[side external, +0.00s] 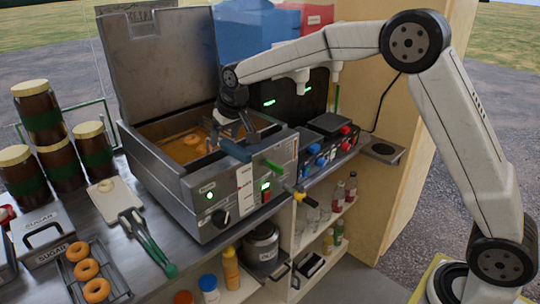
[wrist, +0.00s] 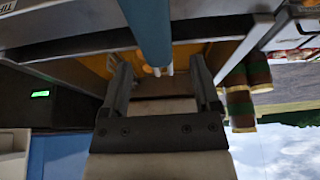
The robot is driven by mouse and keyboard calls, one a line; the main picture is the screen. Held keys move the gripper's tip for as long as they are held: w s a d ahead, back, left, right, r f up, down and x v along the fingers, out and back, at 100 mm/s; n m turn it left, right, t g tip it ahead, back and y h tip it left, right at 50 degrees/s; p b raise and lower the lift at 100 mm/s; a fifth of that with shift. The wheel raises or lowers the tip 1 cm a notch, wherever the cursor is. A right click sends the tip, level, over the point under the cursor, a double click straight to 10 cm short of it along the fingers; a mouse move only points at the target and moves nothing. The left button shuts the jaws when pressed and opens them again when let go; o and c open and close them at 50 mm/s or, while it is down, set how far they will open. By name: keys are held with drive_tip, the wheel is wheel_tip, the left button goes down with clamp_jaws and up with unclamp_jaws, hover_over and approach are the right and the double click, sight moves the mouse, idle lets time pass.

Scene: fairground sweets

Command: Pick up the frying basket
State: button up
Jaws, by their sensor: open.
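The fryer (side external: 165,180) stands on the steel counter with its lid (side external: 160,65) raised. Orange oil and a few doughnuts (side external: 193,139) show inside it. A blue bar (side external: 236,151), which looks like the frying basket's handle, lies at the fryer's front rim. In the wrist view the blue bar (wrist: 150,28) comes down from the top edge towards the space between my fingers. My gripper (side external: 228,132) is open, low over the fryer opening and close to the bar. In the wrist view my gripper (wrist: 160,68) shows spread fingers. The basket's body is mostly hidden.
Jars (side external: 92,148), tongs (side external: 146,240) and a doughnut rack (side external: 90,270) occupy the left counter. Control boxes (side external: 325,145) stand to the right. The raised lid bounds the back.

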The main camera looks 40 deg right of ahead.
sight(223, 148)
drive_tip(key=shift+s+x, duration=0.1)
drive_tip(key=shift+x, duration=1.1)
drive_tip(key=shift+s+x, duration=0.15)
drive_tip(key=shift+x, duration=1.05)
drive_tip(key=shift+f, duration=0.1)
clamp_jaws()
drive_tip(key=shift+w, duration=0.1)
